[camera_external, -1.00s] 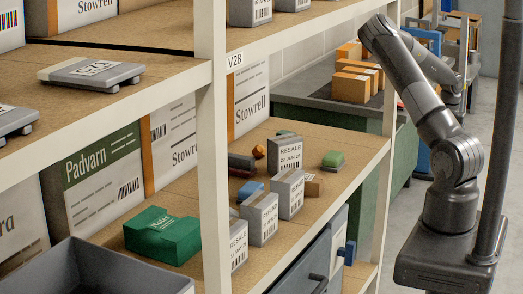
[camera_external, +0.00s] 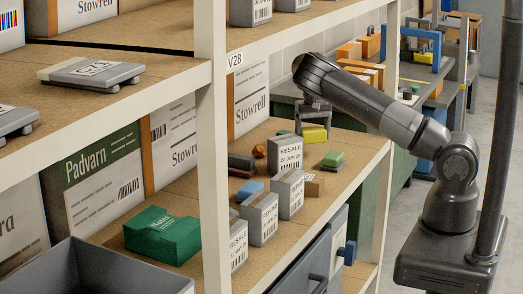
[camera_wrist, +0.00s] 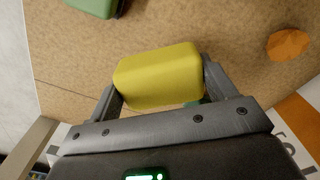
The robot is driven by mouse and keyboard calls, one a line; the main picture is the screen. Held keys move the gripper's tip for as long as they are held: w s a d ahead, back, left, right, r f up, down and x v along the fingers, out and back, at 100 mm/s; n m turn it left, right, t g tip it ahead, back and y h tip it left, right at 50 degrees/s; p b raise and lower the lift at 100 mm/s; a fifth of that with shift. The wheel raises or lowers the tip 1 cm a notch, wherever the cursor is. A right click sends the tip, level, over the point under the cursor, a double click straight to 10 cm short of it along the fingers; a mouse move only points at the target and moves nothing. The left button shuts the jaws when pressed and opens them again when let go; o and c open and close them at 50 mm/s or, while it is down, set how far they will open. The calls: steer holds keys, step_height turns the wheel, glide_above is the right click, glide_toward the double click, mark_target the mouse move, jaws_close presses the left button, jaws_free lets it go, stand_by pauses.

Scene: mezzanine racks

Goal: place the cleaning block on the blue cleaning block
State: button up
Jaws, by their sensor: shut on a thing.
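The cleaning block is yellow (camera_external: 315,133) and hangs in my gripper (camera_external: 314,119) above the back of the middle shelf. In the wrist view the yellow block (camera_wrist: 160,76) sits crosswise between the two fingers of my gripper (camera_wrist: 162,88), which are shut on it. A blue block (camera_external: 250,189), likely the blue cleaning block, lies on the same shelf, left of and nearer than my gripper, behind the grey RESALE boxes. Its lower part is partly hidden. I cannot make it out in the wrist view.
Grey RESALE boxes (camera_external: 262,217) stand along the shelf's front edge. A green-topped block (camera_external: 333,159), a dark red block (camera_external: 240,162) and an orange lump (camera_external: 259,151) lie nearby. A rack post (camera_external: 212,170) and the upper shelf (camera_external: 120,75) bound the space.

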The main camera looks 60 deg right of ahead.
steer(key=w+a+r, duration=0.2)
steer(key=w+a, duration=0.2)
steer(key=a, duration=0.3)
steer(key=w+a+r, duration=0.2)
steer(key=w+a, duration=0.3)
steer(key=a, duration=0.3)
steer(key=w+a+r, duration=0.1)
steer(key=w+a, duration=0.3)
steer(key=a, duration=0.4)
steer(key=shift+w+r, duration=0.35)
steer(key=shift+r, duration=0.05)
steer(key=s+a+m, duration=0.1)
steer(key=s+a, duration=0.1)
steer(key=a, duration=0.3)
steer(key=m, duration=0.3)
glide_above(251, 186)
steer(key=f, duration=0.3)
steer(key=shift+w, duration=0.2)
steer(key=shift+s+a+f, duration=0.1)
steer(key=shift+s+f, duration=0.05)
steer(key=shift+s, duration=0.05)
steer(key=shift+s+f, duration=0.1)
steer(key=shift+f, duration=1.35)
